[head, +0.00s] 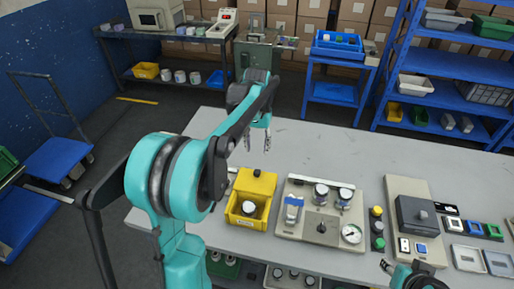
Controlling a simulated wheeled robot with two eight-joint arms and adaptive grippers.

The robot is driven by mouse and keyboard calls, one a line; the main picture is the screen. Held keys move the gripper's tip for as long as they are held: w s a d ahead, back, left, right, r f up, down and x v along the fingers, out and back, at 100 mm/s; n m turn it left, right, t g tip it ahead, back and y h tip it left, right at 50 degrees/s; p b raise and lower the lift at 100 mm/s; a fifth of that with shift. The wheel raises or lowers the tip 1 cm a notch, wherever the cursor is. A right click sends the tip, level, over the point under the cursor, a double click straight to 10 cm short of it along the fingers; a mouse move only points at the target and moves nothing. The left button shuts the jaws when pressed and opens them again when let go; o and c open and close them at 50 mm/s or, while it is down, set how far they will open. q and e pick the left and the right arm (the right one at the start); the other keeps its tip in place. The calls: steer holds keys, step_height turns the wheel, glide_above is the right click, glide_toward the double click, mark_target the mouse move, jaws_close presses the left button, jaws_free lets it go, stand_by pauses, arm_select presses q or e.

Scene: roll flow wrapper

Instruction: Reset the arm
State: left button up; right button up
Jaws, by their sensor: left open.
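My left arm comes in from the lower left in teal and black and reaches over the grey table (330,140). My left gripper (257,144) hangs above the back left part of the table, fingers pointing down. Its two thin fingers are apart with nothing between them. It is behind the yellow box (262,184) and apart from it. Part of my right arm (415,277) shows at the bottom edge, right of the middle; its gripper cannot be made out.
Right of the yellow box are a fixture panel with knobs and a gauge (351,234), a button stack (377,228) and a grey device (416,215). Small coloured blocks and trays (467,259) lie at the right. The table's back middle is clear. Blue shelves (455,65) stand behind.

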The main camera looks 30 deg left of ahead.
arm_select(q)
steer(key=s+d+r+m+t, duration=0.1)
steer(key=s+d+r+t, duration=0.25)
steer(key=s+d, duration=0.6)
steer(key=s+d+f+m+t, duration=0.1)
steer(key=s+d+f+t, duration=0.2)
steer(key=s, duration=0.8)
steer(key=shift+s+d+f+m+t+b, duration=0.2)
steer(key=shift+f+m+t+b, duration=0.15)
steer(key=shift+f, duration=0.55)
